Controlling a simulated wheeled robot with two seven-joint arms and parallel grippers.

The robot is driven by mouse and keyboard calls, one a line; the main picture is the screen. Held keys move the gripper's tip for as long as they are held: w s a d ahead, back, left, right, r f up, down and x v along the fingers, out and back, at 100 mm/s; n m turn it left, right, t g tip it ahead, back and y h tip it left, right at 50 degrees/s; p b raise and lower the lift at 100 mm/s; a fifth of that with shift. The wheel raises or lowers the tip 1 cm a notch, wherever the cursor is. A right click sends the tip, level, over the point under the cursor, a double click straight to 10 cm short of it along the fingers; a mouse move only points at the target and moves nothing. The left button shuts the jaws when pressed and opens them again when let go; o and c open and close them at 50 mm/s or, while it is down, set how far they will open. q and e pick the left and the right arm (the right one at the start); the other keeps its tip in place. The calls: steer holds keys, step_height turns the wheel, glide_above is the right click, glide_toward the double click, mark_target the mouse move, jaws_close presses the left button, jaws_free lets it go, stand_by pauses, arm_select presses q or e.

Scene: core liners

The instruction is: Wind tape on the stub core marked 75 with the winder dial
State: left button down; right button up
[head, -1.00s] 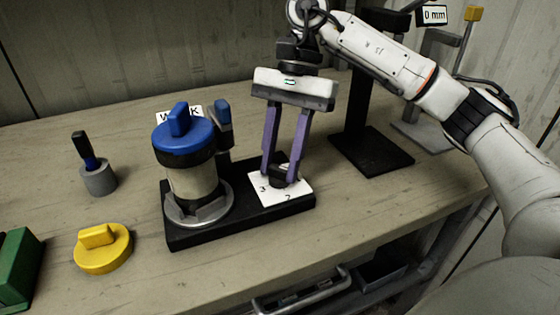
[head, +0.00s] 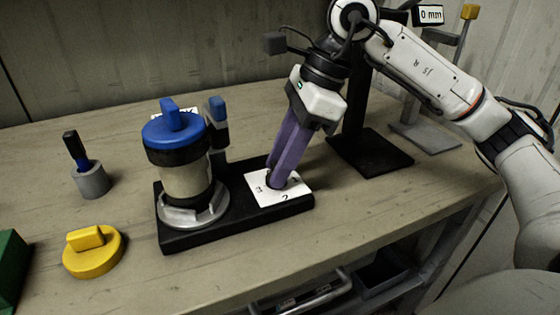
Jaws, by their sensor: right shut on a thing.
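The winder's black base (head: 236,222) stands on the bench. A white dial card with numbers, "2" among them (head: 295,200), lies on its right part. My right gripper (head: 278,180) points down at this card, its purple fingers shut on the dark dial knob, which they mostly hide. A pale core (head: 186,180) with a blue cap (head: 173,132) stands upright in a grey metal seat (head: 192,211) on the base's left part. A mark 75 cannot be read on it. My left gripper is not in view.
A yellow knobbed disc (head: 94,252) lies at the front left. A grey cup (head: 91,181) holding a dark-handled tool (head: 76,148) stands behind it. A green block (head: 10,265) is at the left edge. A black stand (head: 370,152) and a "0 mm" display (head: 430,14) are at the back right.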

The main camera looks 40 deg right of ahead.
steer(key=m+t, duration=0.1)
steer(key=m, duration=0.2)
steer(key=shift+s+m+h, duration=0.15)
steer(key=shift+m+h, duration=0.15)
steer(key=shift+h, duration=0.1)
steer(key=m, duration=0.1)
steer(key=m+t+h, duration=0.1)
steer(key=m, duration=0.1)
steer(key=shift+a+m, duration=0.2)
steer(key=shift+m, duration=0.1)
steer(key=m+h, duration=0.1)
steer(key=m, duration=0.2)
steer(key=shift+s+a+m+h+p, duration=0.1)
steer(key=shift+m+h+p, duration=0.2)
steer(key=shift+p, duration=0.1)
steer(key=shift+a+m+h, duration=0.1)
steer(key=shift+m+h, duration=0.7)
steer(key=shift+m, duration=1.2)
steer(key=o, duration=1)
steer(key=shift+o, duration=0.2)
steer(key=shift+p, duration=0.3)
